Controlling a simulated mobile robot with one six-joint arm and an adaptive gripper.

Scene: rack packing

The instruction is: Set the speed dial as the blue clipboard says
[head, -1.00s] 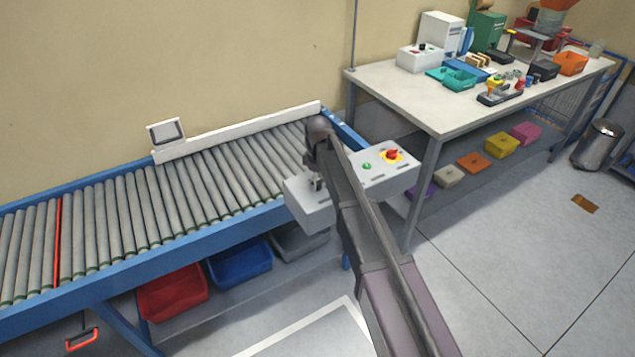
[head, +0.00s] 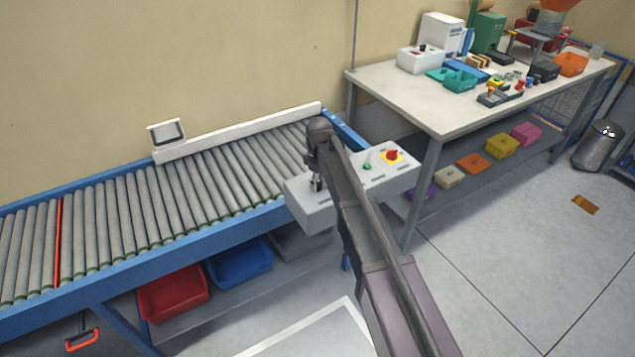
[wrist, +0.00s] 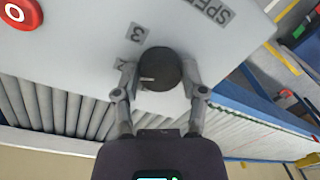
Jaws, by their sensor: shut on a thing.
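The speed dial (wrist: 159,70) is a round dark knob on the pale control box (head: 312,213). In the wrist view its short light mark points to the left, near a partly hidden label that looks like a 2. A label 3 (wrist: 137,32) and the word SPEED (wrist: 207,10) are printed beside it. My gripper (wrist: 162,76) is shut on the dial, one finger on each side. In the head view my gripper (head: 316,184) is down at the box's left part. A blue upright panel (head: 467,41) on the bench may be the clipboard; no writing is readable.
A red button (wrist: 20,13) shows in the wrist view. The roller conveyor (head: 150,205) lies behind and left, the bench (head: 400,92) behind and right.

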